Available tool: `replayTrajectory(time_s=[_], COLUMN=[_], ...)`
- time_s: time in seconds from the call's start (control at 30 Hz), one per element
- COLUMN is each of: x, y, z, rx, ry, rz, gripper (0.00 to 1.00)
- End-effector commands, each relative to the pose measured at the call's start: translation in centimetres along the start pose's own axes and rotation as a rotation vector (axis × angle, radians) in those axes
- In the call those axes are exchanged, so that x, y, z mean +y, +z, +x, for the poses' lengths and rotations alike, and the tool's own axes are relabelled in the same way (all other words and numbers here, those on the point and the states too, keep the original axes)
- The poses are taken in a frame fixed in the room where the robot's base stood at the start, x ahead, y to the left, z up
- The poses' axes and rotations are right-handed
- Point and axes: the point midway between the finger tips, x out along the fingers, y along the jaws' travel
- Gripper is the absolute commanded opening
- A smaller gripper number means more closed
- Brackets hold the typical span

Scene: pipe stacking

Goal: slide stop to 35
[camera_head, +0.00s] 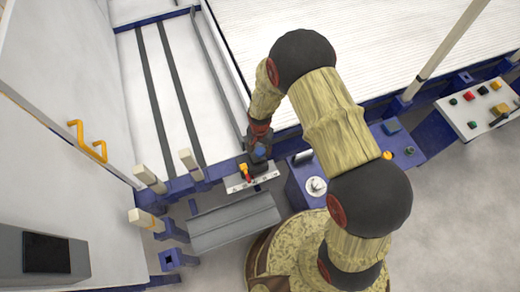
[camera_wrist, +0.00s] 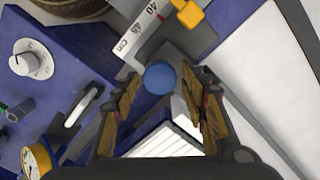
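A white ruler strip (camera_head: 252,181) lies along the edge of the blue frame. In the head view my gripper (camera_head: 259,155) is above the ruler's right part.
A blue control box with a white dial (camera_head: 316,186) stands right of the ruler; a metal handle (camera_wrist: 84,105) and yellow gauge (camera_wrist: 37,161) are close to my gripper. A grey slanted plate (camera_head: 234,221) lies in front. A button panel (camera_head: 480,108) is farther right.

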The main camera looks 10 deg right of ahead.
Motion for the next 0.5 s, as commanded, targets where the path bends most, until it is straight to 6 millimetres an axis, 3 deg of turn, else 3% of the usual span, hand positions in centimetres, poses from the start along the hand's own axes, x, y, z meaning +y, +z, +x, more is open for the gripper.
replayTrajectory(time_s=[0.5], x=[0.0], y=[0.0], z=[-0.01], rx=[0.0], ry=[0.0], rz=[0.0], gripper=[0.12])
